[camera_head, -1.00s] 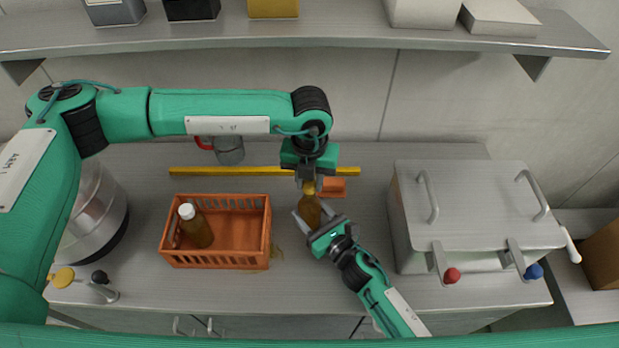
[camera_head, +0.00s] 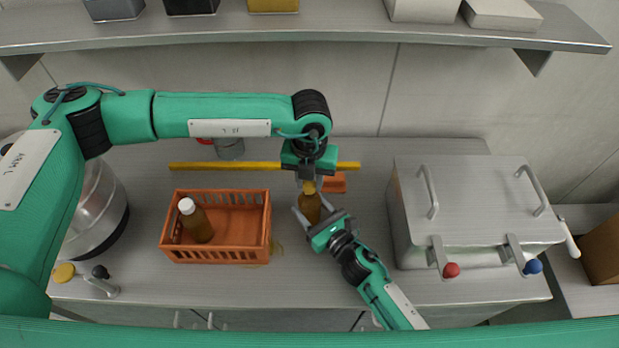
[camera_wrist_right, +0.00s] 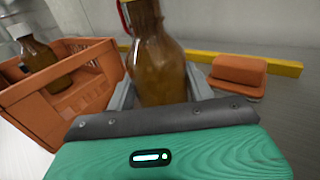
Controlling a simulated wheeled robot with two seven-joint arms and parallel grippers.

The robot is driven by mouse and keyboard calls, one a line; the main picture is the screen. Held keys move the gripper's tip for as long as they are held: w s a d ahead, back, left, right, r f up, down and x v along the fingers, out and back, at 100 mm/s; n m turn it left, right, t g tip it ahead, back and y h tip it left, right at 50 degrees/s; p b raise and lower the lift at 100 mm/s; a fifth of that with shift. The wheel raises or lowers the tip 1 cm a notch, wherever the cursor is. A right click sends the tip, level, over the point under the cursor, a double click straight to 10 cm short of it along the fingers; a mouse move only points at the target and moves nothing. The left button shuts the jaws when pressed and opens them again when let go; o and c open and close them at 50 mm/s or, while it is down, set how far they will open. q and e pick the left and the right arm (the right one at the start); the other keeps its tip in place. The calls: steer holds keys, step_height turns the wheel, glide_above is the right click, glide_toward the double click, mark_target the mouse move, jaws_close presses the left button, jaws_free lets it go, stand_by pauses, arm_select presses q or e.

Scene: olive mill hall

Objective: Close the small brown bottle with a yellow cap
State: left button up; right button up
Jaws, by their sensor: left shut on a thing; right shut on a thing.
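The small brown bottle (camera_head: 309,209) stands upright on the steel worktop, right of the orange crate. My right gripper (camera_head: 319,221) is shut on its body from the front right; the right wrist view shows the bottle (camera_wrist_right: 160,68) between the fingers. A yellow cap (camera_head: 309,187) is at the top of the bottle's neck. My left gripper (camera_head: 309,178) points down from above and is shut on the cap. In the right wrist view the bottle's top is cut off, and I cannot tell how tightly the cap sits.
The orange crate (camera_head: 215,256) holds a brown bottle with a white cap (camera_head: 196,220). Behind lie a yellow bar (camera_head: 230,166), an orange block (camera_head: 334,182) and a grey mug (camera_head: 229,149). A steel box with handles (camera_head: 475,200) stands right. A shelf (camera_head: 330,40) runs above.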

arm_select(q)
steer(key=shift+f, duration=0.55)
